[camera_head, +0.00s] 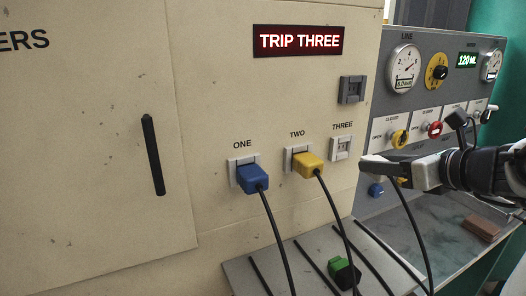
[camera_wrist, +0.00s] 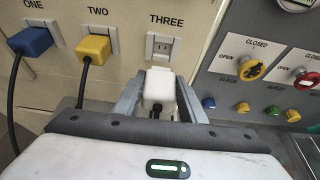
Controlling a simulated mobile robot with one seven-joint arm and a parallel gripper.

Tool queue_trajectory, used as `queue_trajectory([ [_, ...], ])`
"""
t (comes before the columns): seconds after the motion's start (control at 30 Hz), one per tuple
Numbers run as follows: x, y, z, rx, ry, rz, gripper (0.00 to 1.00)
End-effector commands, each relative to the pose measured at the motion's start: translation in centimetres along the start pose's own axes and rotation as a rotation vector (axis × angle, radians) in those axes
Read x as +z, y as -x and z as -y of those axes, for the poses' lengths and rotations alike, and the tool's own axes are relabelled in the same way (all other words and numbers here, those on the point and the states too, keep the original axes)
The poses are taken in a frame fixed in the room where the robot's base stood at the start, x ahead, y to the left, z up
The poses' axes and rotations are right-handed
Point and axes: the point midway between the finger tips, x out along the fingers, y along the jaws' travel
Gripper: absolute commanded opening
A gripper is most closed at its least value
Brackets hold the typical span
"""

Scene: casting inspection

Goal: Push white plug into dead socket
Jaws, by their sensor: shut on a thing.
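The white plug (camera_wrist: 158,90) sits between the fingers of my gripper (camera_wrist: 158,104), which is shut on it. In the head view my gripper (camera_head: 372,164) is at the right of socket THREE, and a black cable hangs below it; the plug is hard to make out there. Socket THREE (camera_head: 341,148) is empty, with a pale plate and slots; it also shows in the wrist view (camera_wrist: 162,46), just beyond the plug and apart from it. A red display (camera_head: 298,41) reads TRIP THREE.
A blue plug (camera_head: 251,178) fills socket ONE and a yellow plug (camera_head: 308,165) fills socket TWO, their cables hanging down. A dark grey outlet (camera_head: 351,89) is above THREE. A green plug (camera_head: 344,272) lies on the sloped shelf (camera_head: 240,268). A gauge panel with knobs (camera_head: 435,129) stands right.

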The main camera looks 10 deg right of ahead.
Motion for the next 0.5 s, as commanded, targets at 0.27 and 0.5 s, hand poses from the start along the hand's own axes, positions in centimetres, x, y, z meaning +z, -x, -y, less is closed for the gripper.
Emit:
queue_trajectory([
  [0.27,0.2,-0.4,-0.1,0.003,0.001,0.000,0.10],
  [0.5,1.0,-2.4,-0.1,0.003,0.001,0.000,0.10],
])
